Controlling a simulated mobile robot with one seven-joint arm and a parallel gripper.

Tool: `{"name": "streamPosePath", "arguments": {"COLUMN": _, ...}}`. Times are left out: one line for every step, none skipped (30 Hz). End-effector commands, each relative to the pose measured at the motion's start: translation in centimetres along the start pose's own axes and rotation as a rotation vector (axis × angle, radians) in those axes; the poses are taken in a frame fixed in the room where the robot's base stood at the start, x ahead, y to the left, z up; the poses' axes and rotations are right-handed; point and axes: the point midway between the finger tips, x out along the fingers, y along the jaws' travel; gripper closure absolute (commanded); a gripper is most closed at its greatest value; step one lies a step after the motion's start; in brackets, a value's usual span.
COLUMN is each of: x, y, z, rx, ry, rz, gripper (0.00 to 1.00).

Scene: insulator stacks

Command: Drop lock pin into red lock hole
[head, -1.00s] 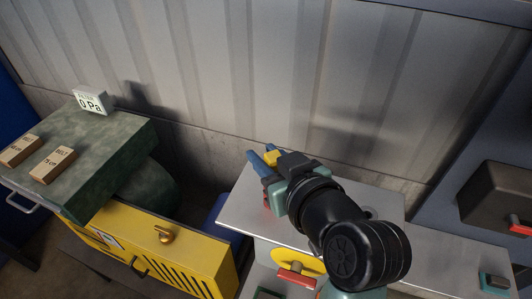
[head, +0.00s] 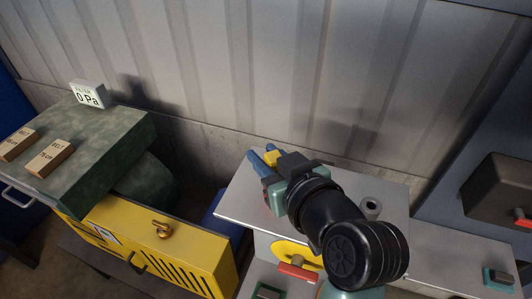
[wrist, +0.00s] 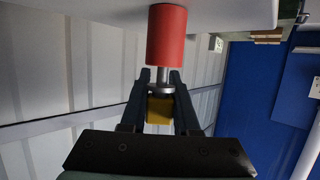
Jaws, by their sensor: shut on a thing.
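My gripper (wrist: 160,76) is shut on the pin, with one finger on each side of the metal part. The red cylinder (wrist: 166,35) stands on the pale surface at the top of the wrist view. The pin's metal shaft lines up with the cylinder's near end and meets it in the picture. The hole is hidden, so I cannot tell how far the shaft is inside. In the head view my gripper (head: 262,161) is above the table's far left corner.
The grey table (head: 235,200) also carries a dark hollow cylinder (head: 371,208) right of my arm. A yellow cabinet (head: 190,250) and green machine (head: 100,150) stand left. A corrugated wall (head: 250,70) is behind. A yellow disc with red handle (head: 297,271) is in front.

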Motion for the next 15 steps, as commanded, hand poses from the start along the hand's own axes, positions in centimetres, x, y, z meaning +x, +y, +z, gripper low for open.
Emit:
{"name": "streamPosePath", "arguments": {"x": 0.1, "y": 0.0, "z": 0.2, "rx": 0.000, "ry": 0.000, "rz": 0.000, "gripper": 1.00}}
{"name": "streamPosePath", "arguments": {"x": 0.1, "y": 0.0, "z": 0.3, "rx": 0.000, "ry": 0.000, "rz": 0.000, "gripper": 1.00}}
{"name": "streamPosePath", "arguments": {"x": 0.1, "y": 0.0, "z": 0.4, "rx": 0.000, "ry": 0.000, "rz": 0.000, "gripper": 1.00}}
{"name": "streamPosePath", "arguments": {"x": 0.2, "y": 0.0, "z": 0.5, "rx": 0.000, "ry": 0.000, "rz": 0.000, "gripper": 1.00}}
{"name": "streamPosePath", "arguments": {"x": 0.2, "y": 0.0, "z": 0.5, "rx": 0.000, "ry": 0.000, "rz": 0.000, "gripper": 1.00}}
{"name": "streamPosePath", "arguments": {"x": 0.2, "y": 0.0, "z": 0.6, "rx": 0.000, "ry": 0.000, "rz": 0.000, "gripper": 1.00}}
{"name": "streamPosePath", "arguments": {"x": 0.3, "y": 0.0, "z": 0.7, "rx": 0.000, "ry": 0.000, "rz": 0.000, "gripper": 1.00}}
{"name": "streamPosePath", "arguments": {"x": 0.3, "y": 0.0, "z": 0.8, "rx": 0.000, "ry": 0.000, "rz": 0.000, "gripper": 1.00}}
{"name": "streamPosePath", "arguments": {"x": 0.3, "y": 0.0, "z": 0.9, "rx": 0.000, "ry": 0.000, "rz": 0.000, "gripper": 1.00}}
{"name": "streamPosePath", "arguments": {"x": 0.3, "y": 0.0, "z": 0.9, "rx": 0.000, "ry": 0.000, "rz": 0.000, "gripper": 1.00}}
{"name": "streamPosePath", "arguments": {"x": 0.4, "y": 0.0, "z": 1.0, "rx": 0.000, "ry": 0.000, "rz": 0.000, "gripper": 1.00}}
{"name": "streamPosePath", "arguments": {"x": 0.4, "y": 0.0, "z": 1.1, "rx": 0.000, "ry": 0.000, "rz": 0.000, "gripper": 1.00}}
{"name": "streamPosePath", "arguments": {"x": 0.4, "y": 0.0, "z": 1.2, "rx": 0.000, "ry": 0.000, "rz": 0.000, "gripper": 1.00}}
{"name": "streamPosePath", "arguments": {"x": 0.5, "y": 0.0, "z": 1.2, "rx": 0.000, "ry": 0.000, "rz": 0.000, "gripper": 1.00}}
{"name": "streamPosePath", "arguments": {"x": 0.5, "y": 0.0, "z": 1.3, "rx": 0.000, "ry": 0.000, "rz": 0.000, "gripper": 1.00}}
